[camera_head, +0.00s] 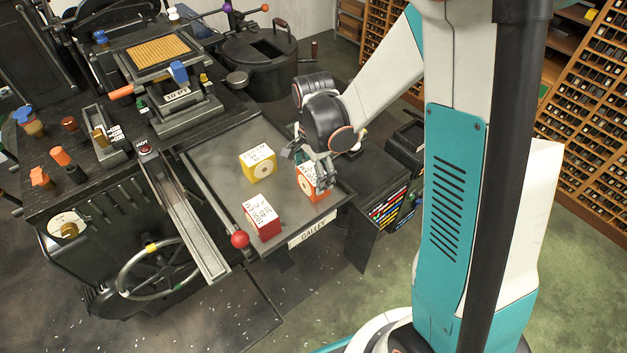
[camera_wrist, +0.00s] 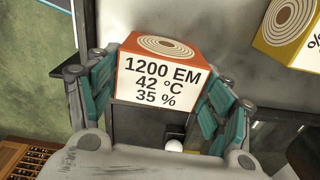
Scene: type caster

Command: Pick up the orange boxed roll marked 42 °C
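The orange box (camera_wrist: 160,86) fills the middle of the wrist view. Its white face reads 1200 EM, 42 °C, 35 %, and its orange top has a ring pattern. In the head view the orange box (camera_head: 308,187) is at the right side of the grey galley tray (camera_head: 215,160). My gripper (camera_head: 316,163) is down at it and partly covers it. In the wrist view my gripper (camera_wrist: 160,90) has one teal-padded finger on each side of the box, very close to its sides. I cannot tell whether both pads touch it, or whether the box is off the tray.
A yellow box (camera_head: 258,163) stands to the left on the tray, and a red box (camera_head: 262,217) stands nearer the front. The yellow box also shows at the wrist view's upper right (camera_wrist: 287,28). A red-knobbed lever (camera_head: 240,239) is at the tray's front left corner.

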